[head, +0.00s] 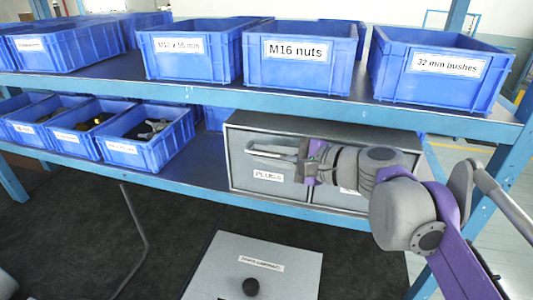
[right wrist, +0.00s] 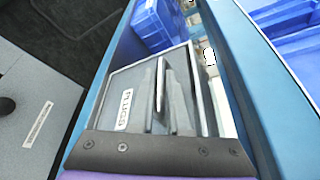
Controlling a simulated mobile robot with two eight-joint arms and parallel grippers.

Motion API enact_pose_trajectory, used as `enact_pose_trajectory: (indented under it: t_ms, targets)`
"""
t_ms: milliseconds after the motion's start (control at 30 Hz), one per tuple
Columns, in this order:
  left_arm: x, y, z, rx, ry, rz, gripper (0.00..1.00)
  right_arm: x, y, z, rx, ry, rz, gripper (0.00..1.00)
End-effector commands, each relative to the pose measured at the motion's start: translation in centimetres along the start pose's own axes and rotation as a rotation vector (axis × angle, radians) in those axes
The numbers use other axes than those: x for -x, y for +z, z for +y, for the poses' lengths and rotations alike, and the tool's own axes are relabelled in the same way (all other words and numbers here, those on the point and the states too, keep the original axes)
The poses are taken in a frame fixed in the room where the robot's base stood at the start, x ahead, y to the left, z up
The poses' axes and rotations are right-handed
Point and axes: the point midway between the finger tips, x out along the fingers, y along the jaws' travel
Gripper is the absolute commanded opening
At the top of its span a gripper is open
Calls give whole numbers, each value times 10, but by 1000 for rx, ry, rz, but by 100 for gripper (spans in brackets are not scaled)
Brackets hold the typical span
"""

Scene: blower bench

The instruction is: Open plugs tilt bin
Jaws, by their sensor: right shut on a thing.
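The plugs tilt bin (head: 240,172) is the left one of two grey bins in a grey housing on the lower shelf. Its front carries a white "PLUGS" label and looks flush with the housing, not visibly tilted out. My right gripper (head: 272,149) reaches across from the right to the upper part of this front. In the right wrist view the bin front (right wrist: 108,92) shows the label, and my right gripper (right wrist: 162,75) has its two fingers shut on the bin's pale handle (right wrist: 160,88). My arm hides most of the right-hand bin. My left gripper is not in view.
Blue bins, including the M16 nuts bin (head: 297,72) and the 32 mm bushes bin (head: 433,88), stand on the upper shelf close above my arm. Blue bins (head: 122,150) with parts stand left of the housing. A grey panel with a black knob (head: 251,287) is below.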

Motion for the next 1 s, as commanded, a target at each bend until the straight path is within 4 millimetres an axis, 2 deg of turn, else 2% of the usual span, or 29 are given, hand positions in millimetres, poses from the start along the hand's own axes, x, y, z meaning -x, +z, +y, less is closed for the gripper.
enact_pose_trajectory:
  t_ms: [567, 767, 1000]
  targets:
    - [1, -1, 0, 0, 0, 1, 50, 1, 2, 2, 18, -8, 0, 0]
    - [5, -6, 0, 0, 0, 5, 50, 4, 10, 12, 99, -41, 0, 0]
    - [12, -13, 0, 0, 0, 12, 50, 9, 22, 34, 243, -101, 0, 0]
